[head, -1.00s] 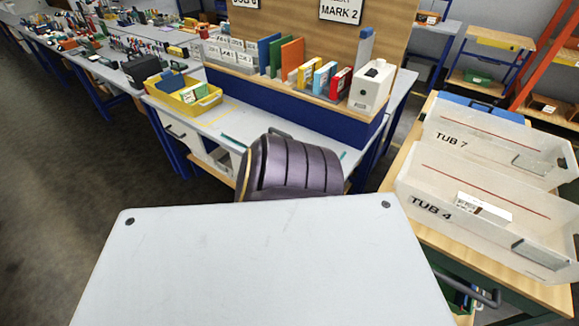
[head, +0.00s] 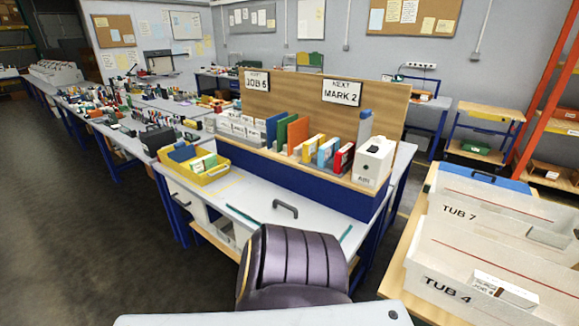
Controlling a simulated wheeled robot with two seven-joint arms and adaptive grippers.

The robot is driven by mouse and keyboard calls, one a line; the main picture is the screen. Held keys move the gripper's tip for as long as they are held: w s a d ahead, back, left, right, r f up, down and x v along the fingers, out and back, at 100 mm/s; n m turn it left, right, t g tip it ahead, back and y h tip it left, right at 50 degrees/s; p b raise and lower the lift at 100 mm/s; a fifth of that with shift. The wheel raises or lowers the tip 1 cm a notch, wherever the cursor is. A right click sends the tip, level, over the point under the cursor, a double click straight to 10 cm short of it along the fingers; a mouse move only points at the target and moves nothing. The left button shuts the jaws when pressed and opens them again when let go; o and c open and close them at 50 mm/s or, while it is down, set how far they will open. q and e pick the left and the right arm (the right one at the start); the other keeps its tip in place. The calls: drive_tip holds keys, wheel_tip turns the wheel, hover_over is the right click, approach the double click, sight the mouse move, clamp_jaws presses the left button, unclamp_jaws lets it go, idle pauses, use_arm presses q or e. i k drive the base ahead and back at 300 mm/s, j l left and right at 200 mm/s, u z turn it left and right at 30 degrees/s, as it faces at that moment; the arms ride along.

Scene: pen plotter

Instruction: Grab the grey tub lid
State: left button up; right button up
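No piece can be picked out with certainty as the grey tub lid. A dark grey bar handle (head: 285,208) stands up from the pale grey desk top (head: 222,187), between two teal strips. I cannot tell whether a flat grey lid lies under it. Two pale open tubs stand on the wooden bench at the right: TUB 7 (head: 467,212) behind and TUB 4 (head: 447,288) in front. Neither of my grippers is in view.
A purple padded chair back (head: 297,262) stands before the desk. A yellow bin (head: 207,172) is at the desk's left. A shelf holds coloured folders and a white box file (head: 373,162). A blue piece with a handle (head: 483,178) is behind TUB 7. Floor is clear at left.

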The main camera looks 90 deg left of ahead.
sight(263, 203)
drive_tip(key=u, duration=0.45)
drive_tip(key=i+j+u, duration=0.1)
drive_tip(key=u, duration=0.35)
drive_tip(key=i+u, duration=0.1)
drive_tip(key=u, duration=0.8)
drive_tip(key=i+u, duration=0.1)
drive_tip(key=u, duration=0.35)
drive_tip(key=i+u, duration=0.1)
drive_tip(key=u, duration=0.35)
drive_tip(key=l+u, duration=0.1)
drive_tip(key=u, duration=0.35)
drive_tip(key=i+j, duration=0.35)
drive_tip(key=j, duration=0.15)
drive_tip(key=i+j, duration=0.4)
drive_tip(key=j, duration=0.1)
